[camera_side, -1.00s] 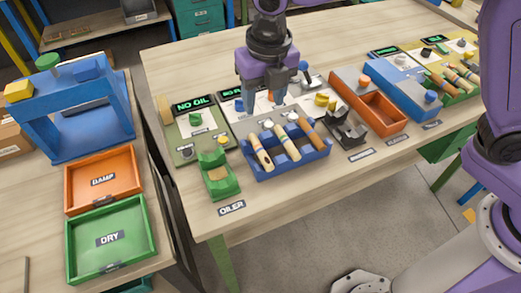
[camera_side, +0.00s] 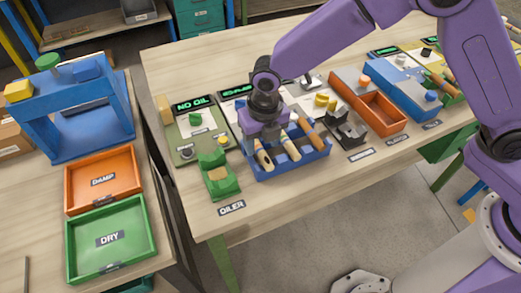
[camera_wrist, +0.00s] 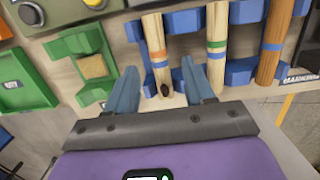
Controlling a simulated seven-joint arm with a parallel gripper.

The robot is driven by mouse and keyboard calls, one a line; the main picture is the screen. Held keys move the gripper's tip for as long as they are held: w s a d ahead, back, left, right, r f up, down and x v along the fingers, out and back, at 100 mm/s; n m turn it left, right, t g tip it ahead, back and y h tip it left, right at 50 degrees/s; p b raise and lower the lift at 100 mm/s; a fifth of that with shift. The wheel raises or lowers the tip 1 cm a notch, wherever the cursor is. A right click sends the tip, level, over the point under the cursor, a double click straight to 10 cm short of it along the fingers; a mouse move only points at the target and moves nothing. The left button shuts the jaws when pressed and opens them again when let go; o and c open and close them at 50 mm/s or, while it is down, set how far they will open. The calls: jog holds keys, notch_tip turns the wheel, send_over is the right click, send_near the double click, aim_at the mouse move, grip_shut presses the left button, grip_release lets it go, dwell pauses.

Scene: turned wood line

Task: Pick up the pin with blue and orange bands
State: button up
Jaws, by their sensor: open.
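The pin with blue and orange bands (camera_wrist: 155,34) is pale wood with a dark spot on its near end. It lies at the left of the blue rack (camera_wrist: 185,72); in the side view this pin (camera_side: 265,160) and the rack (camera_side: 318,155) are at the middle of the bench. My gripper (camera_wrist: 159,65) is open, with one finger on each side of the pin's near end in the wrist view. In the side view my gripper (camera_side: 262,138) is low over the rack's left part and hides much of the pin. I cannot tell whether the fingers touch it.
The green oiler (camera_side: 220,178) stands close left of the rack. A dark cradle (camera_side: 345,130) stands to its right.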

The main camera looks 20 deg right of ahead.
jog(key=shift+w+f, duration=0.1)
jog(key=shift+f, duration=1.05)
grip_shut()
jog(key=shift+r, duration=0.15)
